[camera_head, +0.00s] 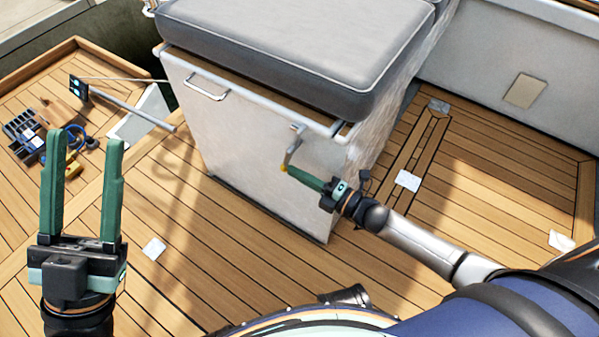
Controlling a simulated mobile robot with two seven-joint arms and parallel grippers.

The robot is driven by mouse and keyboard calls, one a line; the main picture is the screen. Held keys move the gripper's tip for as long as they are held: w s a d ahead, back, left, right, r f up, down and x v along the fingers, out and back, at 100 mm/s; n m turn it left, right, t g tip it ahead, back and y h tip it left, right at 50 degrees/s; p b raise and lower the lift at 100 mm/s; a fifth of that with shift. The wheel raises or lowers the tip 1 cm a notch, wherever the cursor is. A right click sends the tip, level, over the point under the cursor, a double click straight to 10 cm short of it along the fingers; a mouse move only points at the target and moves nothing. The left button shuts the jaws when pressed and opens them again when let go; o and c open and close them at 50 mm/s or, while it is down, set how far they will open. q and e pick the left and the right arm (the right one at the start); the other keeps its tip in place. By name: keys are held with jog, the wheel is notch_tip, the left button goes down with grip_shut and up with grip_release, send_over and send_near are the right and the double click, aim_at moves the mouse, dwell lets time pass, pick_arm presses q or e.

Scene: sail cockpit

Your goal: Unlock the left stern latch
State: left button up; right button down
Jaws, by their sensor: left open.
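A white cabinet box (255,150) with a grey cushion (300,45) on top stands in the middle of the head view. A small grey lever-like latch (294,143) sits on its front face near the right corner; I cannot tell whether it is locked. My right gripper (287,170) is at the lower end of this latch, its green fingers seen edge-on, so I cannot tell whether they grip it. My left gripper (84,138) is open and empty, pointing up above the deck at the left, well apart from the box.
A metal bar handle (206,91) is on the box's upper left front. A grey tiller-like rod (137,108) and a tray of small items (24,132) lie at the far left. White scraps (154,248) lie on the wooden deck (230,235). The deck before the box is mostly clear.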

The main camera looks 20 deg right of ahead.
jog(key=shift+w+a+f+b, duration=0.15)
jog(key=shift+w+a+b, duration=0.05)
jog(key=shift+w+a, duration=0.2)
jog(key=shift+w+a+f+b, duration=0.15)
jog(key=shift+w+a, duration=0.15)
jog(key=shift+w, duration=0.3)
jog(key=shift+f, duration=0.1)
